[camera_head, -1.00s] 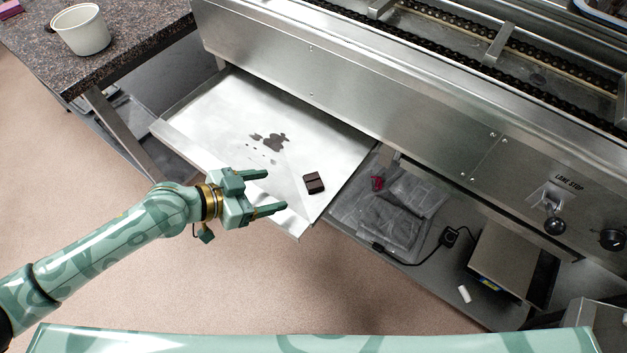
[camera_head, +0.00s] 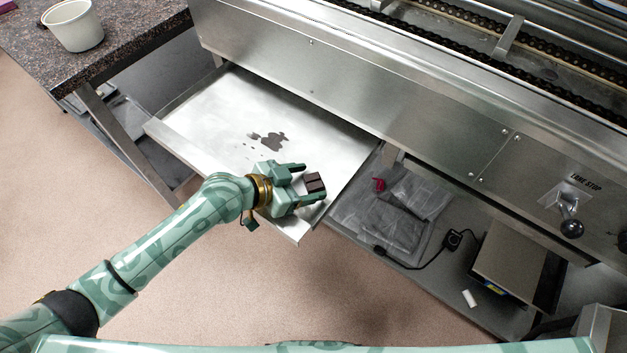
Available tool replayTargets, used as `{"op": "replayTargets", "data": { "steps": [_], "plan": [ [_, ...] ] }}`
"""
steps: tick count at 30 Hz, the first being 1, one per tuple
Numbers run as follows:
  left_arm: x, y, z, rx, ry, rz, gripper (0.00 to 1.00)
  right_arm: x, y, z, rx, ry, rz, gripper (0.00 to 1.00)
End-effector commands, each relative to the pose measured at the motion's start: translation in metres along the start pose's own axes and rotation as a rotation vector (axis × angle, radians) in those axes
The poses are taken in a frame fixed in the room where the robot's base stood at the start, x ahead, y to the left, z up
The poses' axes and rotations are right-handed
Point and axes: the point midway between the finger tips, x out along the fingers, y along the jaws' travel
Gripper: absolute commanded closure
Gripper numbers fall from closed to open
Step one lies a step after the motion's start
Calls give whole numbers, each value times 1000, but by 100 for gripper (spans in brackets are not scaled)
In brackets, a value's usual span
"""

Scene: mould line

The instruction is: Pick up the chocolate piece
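The chocolate piece (camera_head: 314,182) is a small dark brown block near the right front corner of the pulled-out metal tray (camera_head: 205,112). My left gripper (camera_head: 314,181) reaches over the tray's front edge from the left. Its fingers are spread, one on the far side of the chocolate piece and one on the near side. The piece lies between the fingertips, and the near finger hides part of its lower edge. I cannot tell whether either finger touches it. My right gripper is out of view.
Dark chocolate smears (camera_head: 270,141) mark the tray. The steel machine (camera_head: 370,92) stands over its back. A granite counter (camera_head: 120,45) with a white tub (camera_head: 73,26) is at the upper left. Plastic bags (camera_head: 400,215) and a scale (camera_head: 515,262) lie on the lower shelf at right.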

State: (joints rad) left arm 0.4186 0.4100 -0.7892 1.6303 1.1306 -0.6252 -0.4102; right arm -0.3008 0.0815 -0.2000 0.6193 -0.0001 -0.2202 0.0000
Motion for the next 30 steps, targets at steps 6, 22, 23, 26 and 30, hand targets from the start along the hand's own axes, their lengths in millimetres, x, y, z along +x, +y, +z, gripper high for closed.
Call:
{"op": "replayTargets", "data": {
  "steps": [6,22,23,26,30],
  "plan": [
    [0,0,0,-1,0,0,78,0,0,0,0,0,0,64],
    [-9,0,-16,2,1,0,78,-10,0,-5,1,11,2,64],
    [-12,0,-22,2,2,0,78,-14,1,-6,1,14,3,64],
    [-27,-2,-35,5,1,-3,79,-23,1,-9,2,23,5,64],
    [-68,-5,-52,7,0,-3,79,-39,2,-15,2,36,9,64]
  ]
}}
